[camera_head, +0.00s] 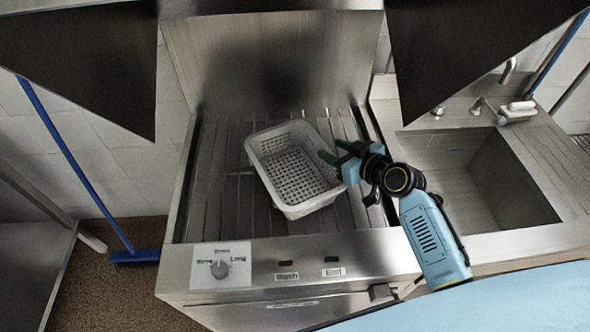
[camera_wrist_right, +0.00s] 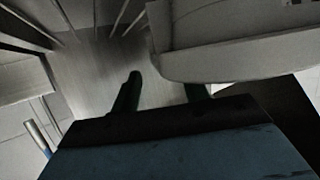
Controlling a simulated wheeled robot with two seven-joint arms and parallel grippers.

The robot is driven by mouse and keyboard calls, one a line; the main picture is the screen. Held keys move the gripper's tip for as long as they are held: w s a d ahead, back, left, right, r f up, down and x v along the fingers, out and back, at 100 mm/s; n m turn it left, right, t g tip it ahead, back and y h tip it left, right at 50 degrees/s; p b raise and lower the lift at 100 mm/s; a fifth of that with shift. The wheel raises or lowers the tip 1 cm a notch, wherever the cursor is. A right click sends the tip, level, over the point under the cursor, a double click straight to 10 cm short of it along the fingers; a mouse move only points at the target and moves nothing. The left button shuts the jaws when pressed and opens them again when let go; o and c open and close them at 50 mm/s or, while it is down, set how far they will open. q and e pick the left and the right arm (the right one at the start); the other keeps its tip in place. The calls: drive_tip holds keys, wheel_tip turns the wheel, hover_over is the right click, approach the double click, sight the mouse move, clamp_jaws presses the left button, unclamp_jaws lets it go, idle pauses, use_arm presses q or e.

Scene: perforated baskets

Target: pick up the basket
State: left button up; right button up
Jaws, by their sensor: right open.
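A white perforated basket (camera_head: 275,180) stands upright and looks empty on the slatted metal surface in the head view. Its pale rim and wall (camera_wrist_right: 215,62) fill the upper right of the right wrist view. My right gripper (camera_head: 332,151) is open at the basket's right side, with its dark green fingers at the right rim. In the wrist view one finger shows fully left of the basket edge, and the other is partly hidden by the rim (camera_wrist_right: 163,88). I cannot tell whether the fingers touch the basket. My left gripper is not in view.
The basket stands in a metal dishwasher (camera_head: 222,200) with raised door panels (camera_head: 80,60) above at both sides. A control panel (camera_head: 220,266) runs along its front. A sink (camera_head: 480,185) with taps is at the right. A blue broom (camera_head: 75,165) leans at the left.

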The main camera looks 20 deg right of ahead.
sight(324, 144)
drive_tip(key=shift+x, duration=1.75)
drive_tip(key=shift+d, duration=0.15)
clamp_jaws()
